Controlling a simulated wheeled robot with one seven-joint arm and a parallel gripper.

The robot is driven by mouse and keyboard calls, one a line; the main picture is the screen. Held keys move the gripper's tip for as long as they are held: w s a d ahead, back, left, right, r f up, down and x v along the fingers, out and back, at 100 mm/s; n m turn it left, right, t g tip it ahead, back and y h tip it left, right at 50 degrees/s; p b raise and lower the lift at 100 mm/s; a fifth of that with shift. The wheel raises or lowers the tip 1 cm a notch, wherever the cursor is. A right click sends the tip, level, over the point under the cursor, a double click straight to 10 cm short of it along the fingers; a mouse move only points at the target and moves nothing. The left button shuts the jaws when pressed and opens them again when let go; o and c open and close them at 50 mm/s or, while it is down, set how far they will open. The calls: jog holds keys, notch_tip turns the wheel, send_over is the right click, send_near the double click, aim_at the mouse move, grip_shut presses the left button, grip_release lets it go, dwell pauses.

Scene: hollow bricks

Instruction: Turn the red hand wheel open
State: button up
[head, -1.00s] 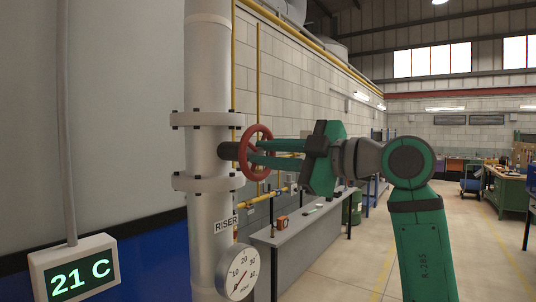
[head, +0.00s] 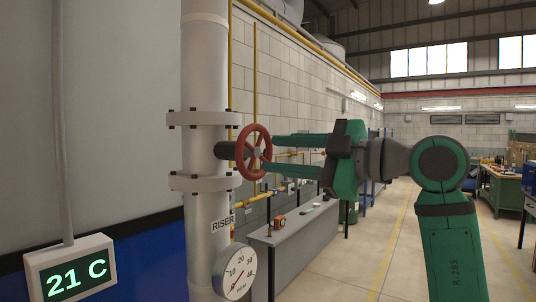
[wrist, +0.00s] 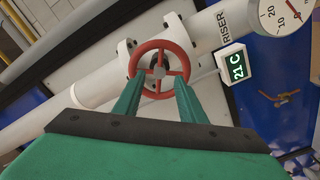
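The red hand wheel (head: 257,152) is mounted on a dark stem on the right side of the white pipe (head: 205,75), between two flanges. It also shows in the wrist view (wrist: 160,71), facing the camera, with its spokes and hub visible. My gripper (head: 270,154) is to the right of the wheel. Its two green fingers point at the wheel and are spread apart, with nothing held between them. In the wrist view the fingertips (wrist: 160,82) appear on either side of the hub, near the lower part of the rim. Whether they touch the wheel is unclear.
A round pressure gauge (head: 235,272) sits on the pipe below the RISER label. A display reading 21 C (head: 70,268) is at the lower left. A grey bench (head: 295,240) with small items stands behind along the wall.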

jog(key=v, duration=0.6)
jog(key=shift+s+d, duration=0.2)
